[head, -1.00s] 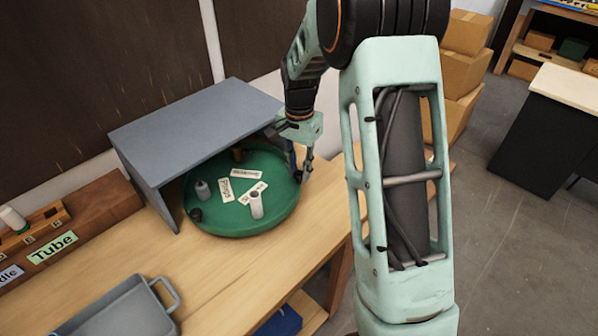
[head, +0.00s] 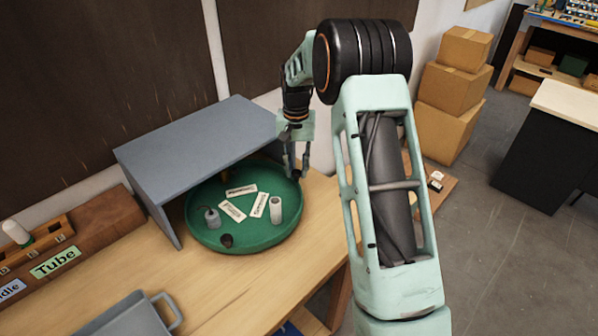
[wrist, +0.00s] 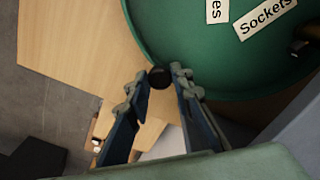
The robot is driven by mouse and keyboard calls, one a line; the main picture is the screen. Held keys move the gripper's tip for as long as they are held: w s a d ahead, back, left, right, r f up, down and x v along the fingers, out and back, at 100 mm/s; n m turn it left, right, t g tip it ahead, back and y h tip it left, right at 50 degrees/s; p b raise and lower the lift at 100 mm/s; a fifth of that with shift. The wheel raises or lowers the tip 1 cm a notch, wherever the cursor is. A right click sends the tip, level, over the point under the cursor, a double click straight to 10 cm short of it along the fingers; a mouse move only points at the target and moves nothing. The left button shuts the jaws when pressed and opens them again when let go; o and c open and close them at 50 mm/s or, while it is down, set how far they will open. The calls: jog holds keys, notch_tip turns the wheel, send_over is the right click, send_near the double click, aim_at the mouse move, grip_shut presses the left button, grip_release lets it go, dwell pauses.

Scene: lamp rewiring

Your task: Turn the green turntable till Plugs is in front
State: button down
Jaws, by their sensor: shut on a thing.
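The round green turntable (head: 250,239) sits on the bench, its back partly under a grey shelf. Three white labels lie on it; in the wrist view one reads Sockets (wrist: 267,18) and another (wrist: 217,10) shows only "es". I cannot read Plugs on any label. A white cylinder (head: 276,209) stands at the front right, a grey fitting (head: 211,217) at the left, and a dark round piece (head: 226,240) at the front. My gripper (head: 297,172) is at the turntable's right back rim, shut on a black knob (wrist: 158,78) there.
The grey shelf (head: 200,145) stands over the turntable's back, close to my gripper. Bare bench lies in front of the turntable. Cardboard boxes (head: 455,90) stand behind my arm.

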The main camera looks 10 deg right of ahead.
jog(key=shift+w+a+r+n, duration=0.1)
jog(key=shift+w+a+n, duration=0.15)
jog(key=shift+w+n, duration=0.6)
jog(key=shift+w, duration=0.2)
jog(key=c, duration=1.7)
grip_release()
jog(key=shift+s, duration=0.1)
notch_tip(320, 180, up, 12)
